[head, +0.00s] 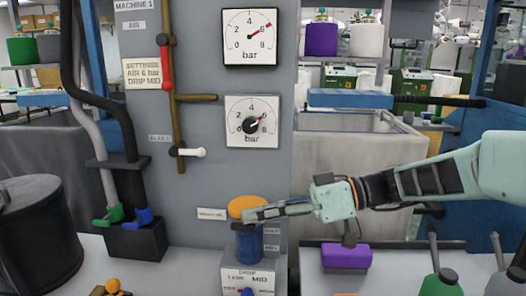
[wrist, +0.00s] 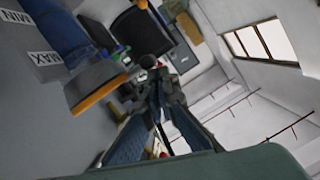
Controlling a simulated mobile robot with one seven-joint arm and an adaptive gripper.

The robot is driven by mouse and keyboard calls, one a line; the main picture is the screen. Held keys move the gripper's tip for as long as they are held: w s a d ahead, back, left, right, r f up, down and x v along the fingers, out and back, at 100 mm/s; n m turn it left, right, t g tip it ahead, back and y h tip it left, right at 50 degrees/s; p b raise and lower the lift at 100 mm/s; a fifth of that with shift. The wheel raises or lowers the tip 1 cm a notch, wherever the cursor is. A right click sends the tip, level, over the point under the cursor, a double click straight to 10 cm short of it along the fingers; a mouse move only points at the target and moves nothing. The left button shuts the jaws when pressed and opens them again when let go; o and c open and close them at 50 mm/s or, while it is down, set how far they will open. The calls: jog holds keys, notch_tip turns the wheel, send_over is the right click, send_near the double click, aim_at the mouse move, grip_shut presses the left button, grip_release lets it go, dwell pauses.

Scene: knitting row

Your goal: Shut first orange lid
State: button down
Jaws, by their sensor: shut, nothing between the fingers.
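The orange lid (head: 243,205) sits at the top of a blue cup (head: 249,243) on the grey machine panel in the head view. The lid looks slightly tilted, and I cannot tell whether it is fully seated. In the wrist view the orange lid (wrist: 98,92) shows at the left, beside the blue cup (wrist: 50,35) with its MIN and MAX labels. My gripper (head: 250,214) is shut and empty, reaching in from the right. Its fingertips overlap the lid's right front edge in the head view; contact is unclear. The fingers (wrist: 158,112) also show in the wrist view.
Two pressure gauges (head: 253,121) are on the panel above. A DRIP dial box (head: 247,277) is below the cup. A purple block (head: 346,257) and a green oil can (head: 439,284) stand at the right. A black drum (head: 38,235) stands at the left.

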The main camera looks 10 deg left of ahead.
jog(key=shift+s+f, duration=0.1)
jog(key=shift+f, duration=0.25)
dwell(0.4)
jog(key=shift+d, duration=0.1)
